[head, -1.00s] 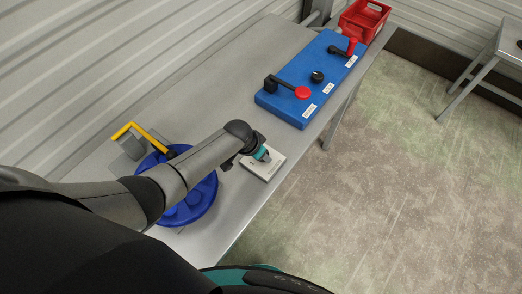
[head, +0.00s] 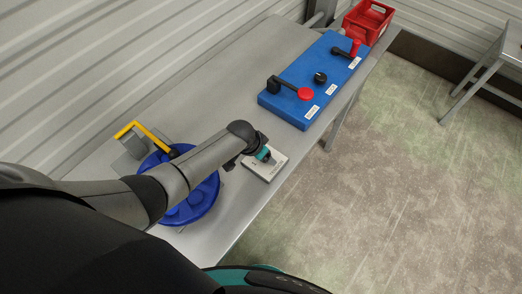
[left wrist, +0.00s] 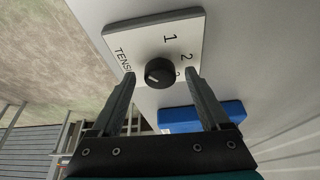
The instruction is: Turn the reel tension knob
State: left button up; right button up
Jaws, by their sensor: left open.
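The reel tension knob (left wrist: 160,72) is a small round black knob with a pale pointer mark. It sits on a white plate (left wrist: 146,38) printed with "TENS…", 1, 2 and a partly hidden 3. The plate (head: 275,167) also shows in the head view near the table's front edge, with the knob hidden by my arm. My left gripper (left wrist: 160,77) is open, with its fingertips on either side of the knob in the left wrist view. I cannot tell whether they touch it. In the head view the left gripper (head: 263,154) is over the plate. My right gripper is not in view.
A blue panel (head: 286,107) with two red-knobbed levers and a black knob stands further along the table (head: 220,90). A red crate (head: 367,22) is at the far end.

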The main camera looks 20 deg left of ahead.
pick_arm(q)
jog(key=shift+s+a+r+p, duration=0.1)
jog(key=shift+s+r+p, duration=0.15)
jog(key=shift+r, duration=0.35)
jog(key=p+v, duration=0.3)
jog(key=v, duration=1.1)
jog(key=shift+p, duration=0.35)
jog(key=shift+w, duration=0.1)
